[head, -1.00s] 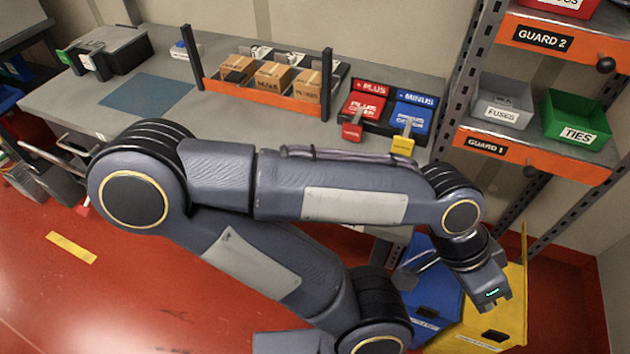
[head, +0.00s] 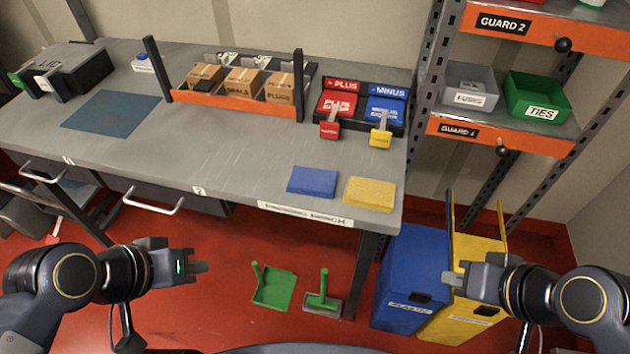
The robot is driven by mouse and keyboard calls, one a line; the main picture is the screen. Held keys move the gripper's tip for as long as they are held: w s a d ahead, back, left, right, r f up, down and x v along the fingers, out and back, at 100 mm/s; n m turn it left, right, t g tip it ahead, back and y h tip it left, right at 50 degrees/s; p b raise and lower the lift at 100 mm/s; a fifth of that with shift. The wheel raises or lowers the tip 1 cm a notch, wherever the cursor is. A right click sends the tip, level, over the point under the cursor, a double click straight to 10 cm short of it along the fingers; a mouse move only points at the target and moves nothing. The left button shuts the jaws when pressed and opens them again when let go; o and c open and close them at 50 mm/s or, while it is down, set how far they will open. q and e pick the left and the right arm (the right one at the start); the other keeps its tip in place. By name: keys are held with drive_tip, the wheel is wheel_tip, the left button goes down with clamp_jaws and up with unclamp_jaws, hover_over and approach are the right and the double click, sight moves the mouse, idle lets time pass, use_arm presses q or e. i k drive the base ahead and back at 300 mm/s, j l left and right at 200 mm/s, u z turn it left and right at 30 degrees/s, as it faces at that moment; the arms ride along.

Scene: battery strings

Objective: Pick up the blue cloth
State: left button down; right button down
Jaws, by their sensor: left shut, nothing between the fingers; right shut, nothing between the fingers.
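The blue cloth (head: 312,181) lies flat on the grey workbench (head: 230,150), near its front edge at the right end. A yellow cloth or sponge (head: 370,193) lies just to its right, apart from it. My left gripper (head: 203,267) is shut and empty, in front of the bench and lower left of the blue cloth. My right gripper (head: 450,279) is shut and empty, in front of the yellow bin and lower right of the cloth. Neither gripper touches the cloth.
Boxes stand in an orange-fronted rack (head: 235,103) behind the cloth. Red (head: 338,104) and blue (head: 385,110) labelled units sit behind right. Blue (head: 410,275) and yellow (head: 468,285) bins stand on the floor. A shelf unit (head: 500,140) rises at right. Bench space left of the cloth is clear.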

sight(314, 182)
drive_tip(key=u, duration=0.15)
drive_tip(key=z, duration=2.7)
drive_tip(key=u, duration=2.75)
drive_tip(key=l+u, duration=0.15)
drive_tip(key=u, duration=0.25)
drive_tip(key=l+u, duration=0.1)
drive_tip(key=u, duration=0.35)
drive_tip(key=l+u, duration=0.1)
drive_tip(key=u, duration=0.3)
drive_tip(key=k+l+u, duration=0.1)
drive_tip(key=u, duration=0.3)
drive_tip(key=k+l, duration=0.25)
